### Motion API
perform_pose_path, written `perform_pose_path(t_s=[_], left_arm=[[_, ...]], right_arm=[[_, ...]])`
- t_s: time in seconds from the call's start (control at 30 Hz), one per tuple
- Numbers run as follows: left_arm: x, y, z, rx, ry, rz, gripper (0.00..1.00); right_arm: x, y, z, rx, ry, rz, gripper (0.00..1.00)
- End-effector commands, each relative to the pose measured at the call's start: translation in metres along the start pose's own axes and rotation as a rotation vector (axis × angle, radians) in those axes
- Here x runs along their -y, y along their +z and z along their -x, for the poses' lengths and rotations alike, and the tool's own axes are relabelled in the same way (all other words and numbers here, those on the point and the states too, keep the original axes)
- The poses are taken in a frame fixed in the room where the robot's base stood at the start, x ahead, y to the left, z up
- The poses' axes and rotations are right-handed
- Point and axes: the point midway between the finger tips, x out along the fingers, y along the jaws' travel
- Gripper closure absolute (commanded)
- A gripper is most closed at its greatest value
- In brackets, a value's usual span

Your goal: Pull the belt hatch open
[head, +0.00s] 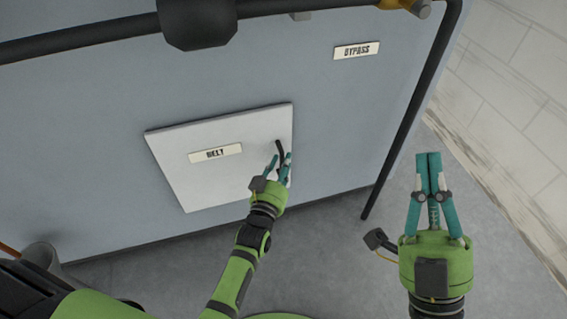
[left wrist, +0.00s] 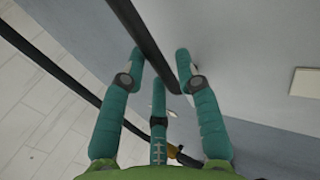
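The belt hatch (head: 182,175) is a pale square panel with a "BELT" label (head: 215,152) on the blue-grey machine front. It looks flat against the front. Its dark bar handle (head: 281,152) is near the right edge; it also shows in the left wrist view (left wrist: 150,40). My left gripper (head: 279,165) is at the handle, fingers spread. In the left wrist view, the bar runs between the fingertips (left wrist: 160,62), with a gap on the right side; contact on the left side is unclear. My right gripper (head: 428,156) is shut and empty, away at the right.
A "BYPASS" label (head: 356,50) is at the machine's upper right. A black pipe (head: 412,110) runs down the right edge, and another (head: 90,36) crosses the top. Grey floor (head: 330,250) and a pale tiled wall (head: 510,90) lie to the right.

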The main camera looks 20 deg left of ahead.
Motion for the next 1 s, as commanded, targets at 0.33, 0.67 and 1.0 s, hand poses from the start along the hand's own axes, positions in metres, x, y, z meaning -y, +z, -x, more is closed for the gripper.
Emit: perform_pose_path(t_s=[0.33,0.67,1.0], left_arm=[[0.000,0.000,-0.013,0.001,0.000,0.000,0.68],[0.000,0.000,-0.013,0.001,0.000,0.000,1.00],[0.000,-0.001,-0.011,0.000,0.007,-0.001,1.00]], right_arm=[[0.006,-0.028,0.004,-0.144,-0.015,-0.004,1.00],[0.006,-0.028,0.003,-0.145,-0.015,-0.004,1.00],[0.004,-0.020,0.001,-0.101,-0.011,-0.003,1.00]])
